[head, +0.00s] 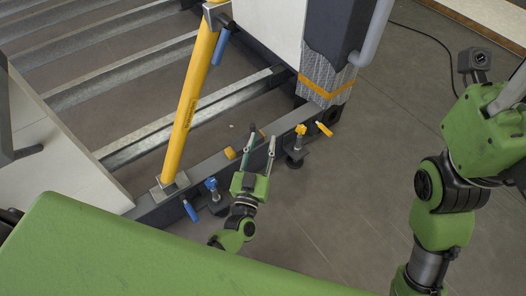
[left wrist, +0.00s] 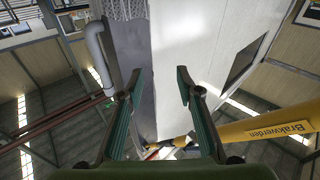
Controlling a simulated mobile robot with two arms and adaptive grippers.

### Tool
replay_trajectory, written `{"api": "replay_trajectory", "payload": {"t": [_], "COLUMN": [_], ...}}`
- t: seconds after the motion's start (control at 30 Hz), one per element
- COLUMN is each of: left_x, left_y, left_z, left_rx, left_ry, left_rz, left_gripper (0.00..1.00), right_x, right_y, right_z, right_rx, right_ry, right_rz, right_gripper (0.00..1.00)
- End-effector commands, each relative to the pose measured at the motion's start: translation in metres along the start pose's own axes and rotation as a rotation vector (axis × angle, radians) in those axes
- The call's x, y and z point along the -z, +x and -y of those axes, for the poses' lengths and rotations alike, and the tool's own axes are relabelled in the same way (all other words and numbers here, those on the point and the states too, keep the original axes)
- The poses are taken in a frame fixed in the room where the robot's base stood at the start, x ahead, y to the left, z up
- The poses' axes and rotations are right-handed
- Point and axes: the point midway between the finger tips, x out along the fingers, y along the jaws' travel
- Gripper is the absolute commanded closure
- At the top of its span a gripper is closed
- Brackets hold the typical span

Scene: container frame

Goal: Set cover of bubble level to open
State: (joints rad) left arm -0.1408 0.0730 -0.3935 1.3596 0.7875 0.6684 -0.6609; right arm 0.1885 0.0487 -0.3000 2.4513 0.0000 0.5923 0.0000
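My left gripper (head: 261,140) is open, its two fingers spread over the dark beam of the frame (head: 216,162). It also shows open in the left wrist view (left wrist: 160,75), with nothing held between the fingers. A small yellow piece (head: 230,153) sits on the beam just left of the fingers, and a small orange-brown piece (head: 262,133) shows between them. I cannot tell which of these is the bubble level or its cover, or how the cover stands. My right arm is at the right; its gripper is out of view.
A yellow brace (head: 188,105) marked "Brakwerden" rises from the beam. A blue-handled clamp (head: 212,187) is left of my gripper, and a clamp with yellow parts (head: 299,143) is right of it. A white panel stands behind. The floor at right is mostly clear.

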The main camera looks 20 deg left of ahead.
Motion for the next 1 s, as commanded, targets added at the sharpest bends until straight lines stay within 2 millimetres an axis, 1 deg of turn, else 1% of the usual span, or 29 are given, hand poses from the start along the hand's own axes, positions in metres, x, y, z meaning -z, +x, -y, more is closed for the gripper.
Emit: {"api": "replay_trajectory", "payload": {"t": [0.03,0.2,0.4,0.6,1.0], "left_x": [0.007,-0.002,-0.016,-0.026,-0.031], "left_y": [-0.001,-0.011,-0.025,-0.034,-0.037], "left_z": [-0.002,-0.006,-0.009,-0.010,-0.009], "left_rx": [-0.014,-0.060,-0.103,-0.125,-0.130], "left_ry": [0.005,0.026,0.045,0.056,0.058], "left_rz": [0.019,0.098,0.189,0.244,0.258], "left_gripper": [0.67,0.67,0.67,0.67,0.68], "right_x": [-0.001,-0.003,-0.004,-0.005,-0.005], "right_y": [0.015,0.039,0.062,0.073,0.074], "right_z": [-0.002,-0.004,-0.006,-0.007,-0.007], "right_rx": [0.000,0.000,0.000,0.000,0.000], "right_ry": [0.000,0.000,0.000,0.000,0.000], "right_rz": [0.000,0.000,0.000,0.000,0.000], "right_gripper": [0.60,0.60,0.60,0.60,0.60]}}
